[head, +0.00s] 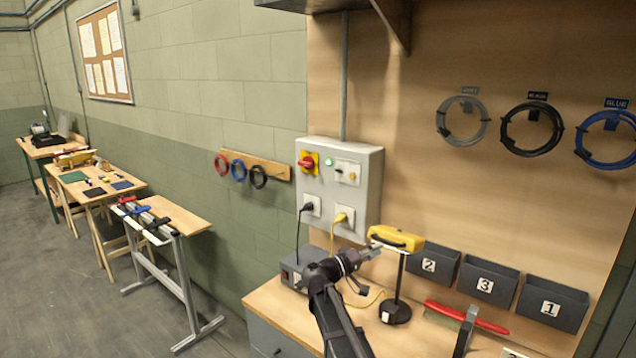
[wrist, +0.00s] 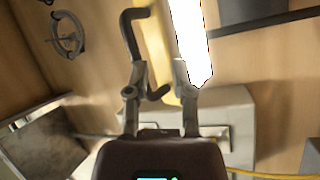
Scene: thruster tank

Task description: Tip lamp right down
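The lamp (head: 398,239) has a yellow head on a thin upright pole with a round black base (head: 395,312), on the workbench. Its head looks about level in the head view. In the wrist view its bright white lit strip (wrist: 190,40) and yellow housing lie ahead, with a black handle (wrist: 129,32) along the left side. My gripper (head: 370,252) is at the left end of the lamp head. In the wrist view my gripper (wrist: 159,68) has its fingers apart, the left one overlapping the handle. I cannot tell whether either finger touches the lamp.
A grey control box (head: 340,185) with plugged cables hangs behind and left. A grey power unit (head: 305,268) sits on the bench (head: 270,303). Numbered bins (head: 483,282) stand behind, right of the lamp. A red-handled tool (head: 466,318) lies right of the base. A yellow cable crosses the bench.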

